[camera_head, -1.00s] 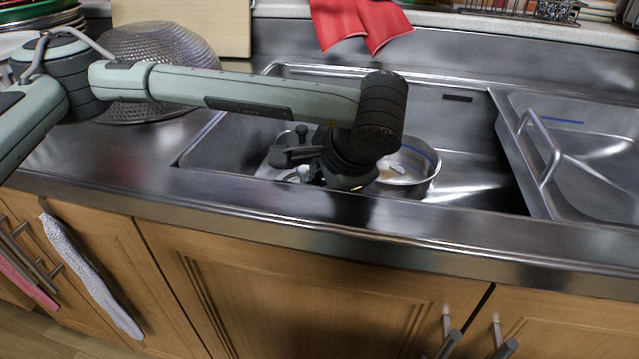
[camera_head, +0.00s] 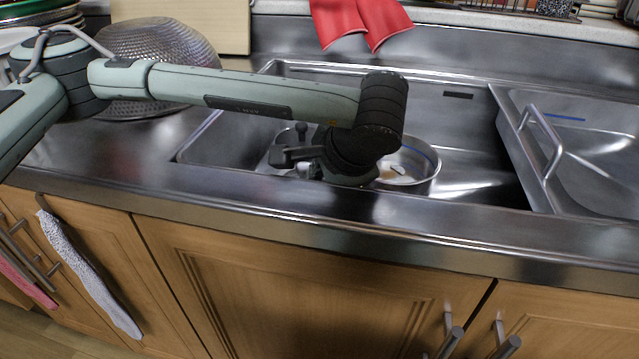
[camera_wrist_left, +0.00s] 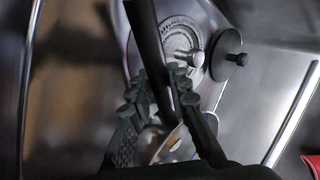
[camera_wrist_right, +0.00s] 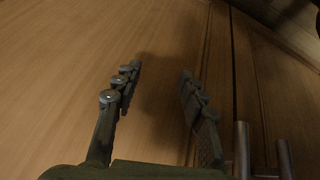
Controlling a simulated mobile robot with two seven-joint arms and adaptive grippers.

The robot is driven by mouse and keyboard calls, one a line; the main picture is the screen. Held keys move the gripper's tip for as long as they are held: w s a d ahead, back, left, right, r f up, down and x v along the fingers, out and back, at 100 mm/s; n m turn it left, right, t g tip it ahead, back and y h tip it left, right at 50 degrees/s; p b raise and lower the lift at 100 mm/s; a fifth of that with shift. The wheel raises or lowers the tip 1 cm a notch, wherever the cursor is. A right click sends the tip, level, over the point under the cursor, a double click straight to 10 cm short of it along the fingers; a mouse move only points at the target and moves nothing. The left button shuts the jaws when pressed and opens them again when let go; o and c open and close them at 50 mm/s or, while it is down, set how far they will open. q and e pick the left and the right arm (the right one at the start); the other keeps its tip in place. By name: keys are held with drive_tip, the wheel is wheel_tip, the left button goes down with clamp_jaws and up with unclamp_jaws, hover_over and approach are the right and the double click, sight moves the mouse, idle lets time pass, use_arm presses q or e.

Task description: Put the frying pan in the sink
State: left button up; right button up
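The frying pan (camera_head: 424,166) is a round metal pan low in the left sink basin (camera_head: 470,165). Its dark handle points left in the head view and runs between the fingers of my left gripper (camera_wrist_left: 162,76) in the left wrist view, where the handle (camera_wrist_left: 148,30) shows at the top. Both fingers close in on the handle. My arm hides part of the pan, and I cannot tell whether its base rests on the basin floor. My right gripper (camera_wrist_right: 158,82) is open and empty in front of a wooden cabinet door; it is outside the head view.
A drain with a knobbed stopper (camera_wrist_left: 228,55) lies beside the handle. The counter's front edge (camera_head: 300,212) runs below my left arm. A second basin (camera_head: 600,150) with a metal bar (camera_head: 546,145) is at right. Cabinet handles (camera_wrist_right: 242,150) are near my right gripper.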

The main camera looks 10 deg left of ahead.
use_arm(q)
drive_tip(key=o, duration=0.5)
drive_tip(key=shift+c, duration=0.2)
use_arm(e)
drive_tip(key=shift+w+r, duration=0.1)
use_arm(q)
drive_tip(key=shift+r, duration=0.1)
drive_tip(key=shift+r, duration=0.15)
drive_tip(key=shift+s+d+r+p, duration=0.1)
drive_tip(key=shift+d+r+p, duration=0.05)
drive_tip(key=shift+r+p, duration=0.3)
drive_tip(key=shift+s+d+r+p, duration=0.1)
drive_tip(key=shift+r+p, duration=0.2)
drive_tip(key=shift+r, duration=0.2)
drive_tip(key=v, duration=1)
drive_tip(key=shift+s+r, duration=0.25)
drive_tip(key=shift+r, duration=0.05)
use_arm(e)
drive_tip(key=s+d+f+g, duration=0.2)
drive_tip(key=s, duration=0.1)
drive_tip(key=shift+s+d+f+m+h, duration=0.15)
drive_tip(key=shift+d+f+m+h, duration=0.05)
drive_tip(key=shift+d+m+h, duration=0.1)
